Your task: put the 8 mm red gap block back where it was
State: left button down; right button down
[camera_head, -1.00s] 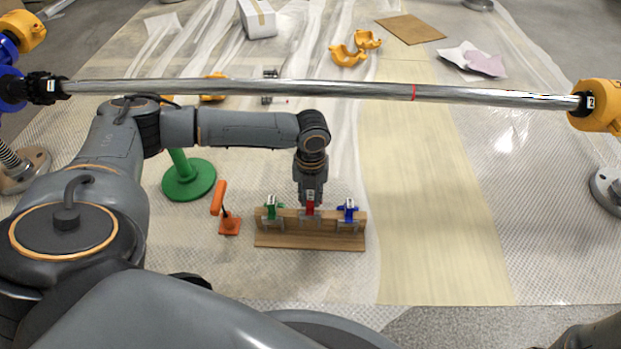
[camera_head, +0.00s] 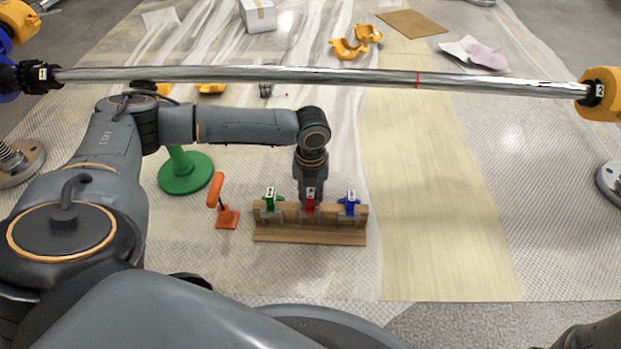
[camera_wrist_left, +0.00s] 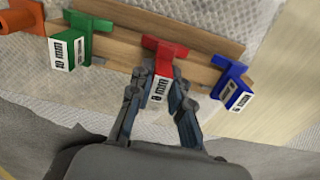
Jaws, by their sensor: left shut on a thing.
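The red gap block (camera_head: 310,205) is at the middle place of the wooden rack (camera_head: 310,238), between the green block (camera_head: 271,197) and the blue block (camera_head: 349,203). My left gripper (camera_head: 311,190) reaches down to the rack and is shut on the red block. In the left wrist view the red block (camera_wrist_left: 163,60), its label partly readable as "8 mm", sits between the fingers of the left gripper (camera_wrist_left: 162,92). Its T-shaped top lies against the rack (camera_wrist_left: 120,52); whether it is fully seated I cannot tell. My right gripper is not in view.
An orange tool (camera_head: 222,205) stands left of the rack, and a green round stand (camera_head: 186,172) is behind it. A long metal bar (camera_head: 330,77) spans the scene above the floor. The pale board (camera_head: 435,200) right of the rack is clear.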

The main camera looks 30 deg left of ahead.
pick_arm(q)
jog(key=shift+f, duration=0.35)
jog(key=c, duration=1.2)
grip_release()
jog(key=shift+o, duration=0.2)
